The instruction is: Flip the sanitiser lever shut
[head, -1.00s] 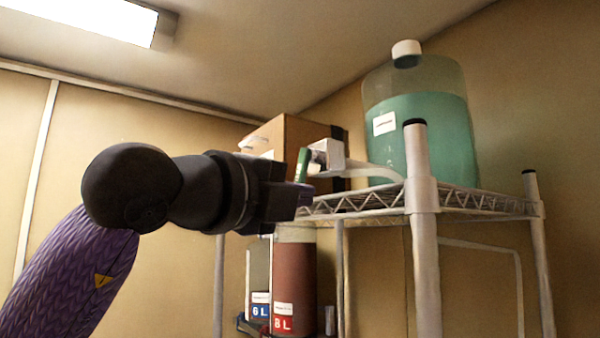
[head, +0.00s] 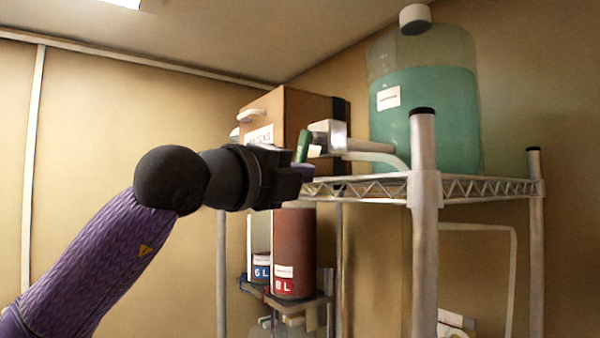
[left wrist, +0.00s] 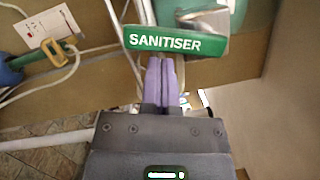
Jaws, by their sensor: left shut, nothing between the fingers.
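The green sanitiser lever (head: 303,146) stands upright, slightly tilted, in front of a pale tap block (head: 328,136). The tap joins a pipe leading to the big clear jug of green liquid (head: 425,120) on the shelf. In the left wrist view a green plate marked SANITISER (left wrist: 176,40) lies across the fingertips' far end. My left gripper (head: 305,171) is shut and empty, just below the lever. Its purple fingers also show side by side in the left wrist view (left wrist: 161,72). I cannot tell whether they touch the lever. My right gripper is not in view.
A wire shelf (head: 385,190) with pale posts carries the jug and a brown box (head: 290,115). Below stand a red-brown container marked 8 L (head: 294,250) and one marked 6 L (head: 261,268). A wall socket with cables (left wrist: 47,25) shows in the left wrist view.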

